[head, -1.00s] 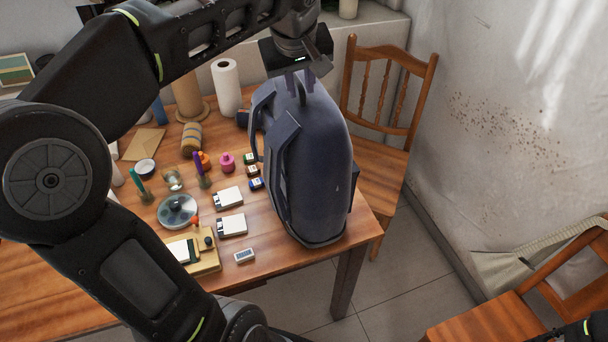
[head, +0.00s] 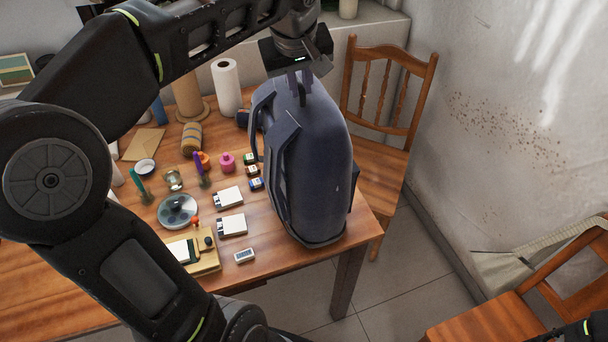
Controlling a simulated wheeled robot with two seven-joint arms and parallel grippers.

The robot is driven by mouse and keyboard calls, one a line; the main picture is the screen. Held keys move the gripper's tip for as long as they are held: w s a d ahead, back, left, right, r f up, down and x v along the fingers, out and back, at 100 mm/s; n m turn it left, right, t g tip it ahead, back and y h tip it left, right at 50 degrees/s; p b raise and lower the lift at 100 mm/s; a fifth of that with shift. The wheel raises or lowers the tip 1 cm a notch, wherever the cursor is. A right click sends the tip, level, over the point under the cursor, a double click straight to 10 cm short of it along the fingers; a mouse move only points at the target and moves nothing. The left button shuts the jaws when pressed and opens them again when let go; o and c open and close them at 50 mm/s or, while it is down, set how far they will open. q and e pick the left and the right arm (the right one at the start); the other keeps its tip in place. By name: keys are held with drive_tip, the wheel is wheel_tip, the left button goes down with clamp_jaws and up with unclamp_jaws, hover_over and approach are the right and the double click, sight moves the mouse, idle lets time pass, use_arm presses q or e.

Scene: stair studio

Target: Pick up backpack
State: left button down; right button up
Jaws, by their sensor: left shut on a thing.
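A dark blue backpack (head: 318,165) stands upright at the right end of the wooden table (head: 262,268) in the head view. Its straps face left. My left gripper (head: 299,84) reaches down from above and is shut on the loop at the top of the backpack. The backpack's base looks to be at the tabletop; I cannot tell whether it touches. A dark part of my right arm shows at the bottom right corner, and its gripper is out of the picture.
Left of the backpack lie small white boxes (head: 230,225), a disc (head: 177,211), ink bottles (head: 253,171) and a paper roll (head: 227,87). A wooden chair (head: 385,180) stands close behind on the right. Another chair (head: 490,320) is at lower right. Open floor (head: 410,285) lies between.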

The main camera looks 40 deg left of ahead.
idle(0.3)
use_arm(q)
drive_tip(key=shift+w+r, duration=0.1)
drive_tip(key=shift+r, duration=0.05)
drive_tip(key=shift+r, duration=0.1)
drive_tip(key=shift+r, duration=0.25)
wheel_tip(320, 180, up, 6)
drive_tip(key=shift+r, duration=0.2)
wheel_tip(320, 180, up, 3)
drive_tip(key=shift+p, duration=0.9)
drive_tip(key=shift+f, duration=0.1)
